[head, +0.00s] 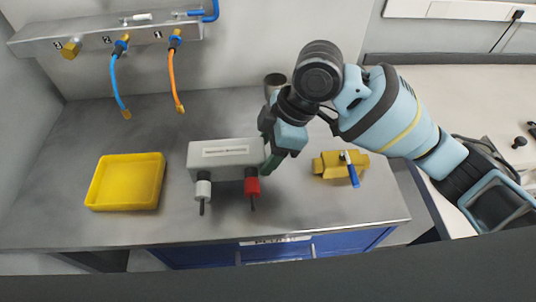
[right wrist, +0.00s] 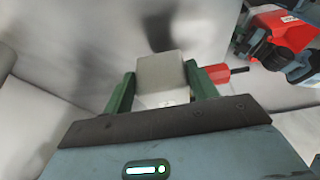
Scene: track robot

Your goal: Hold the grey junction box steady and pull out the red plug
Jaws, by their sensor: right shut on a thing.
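The grey junction box (head: 225,152) is near the middle of the bench in the head view. A white plug (head: 203,190) and the red plug (head: 252,186) sit side by side in its near face, each with a dark tail. My right gripper (head: 269,150) is at the box's right end. In the right wrist view its green fingers (right wrist: 160,88) are shut on either side of the grey box (right wrist: 160,72). The red plug (right wrist: 217,74) shows beside the right finger there, partly hidden by it. I cannot make out my left gripper.
A yellow tray (head: 126,181) lies left of the box. A yellow fitting with a blue lever (head: 330,166) lies to the right. A wall manifold (head: 105,38) carries blue and orange hoses. Bench space in front of the tray is clear.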

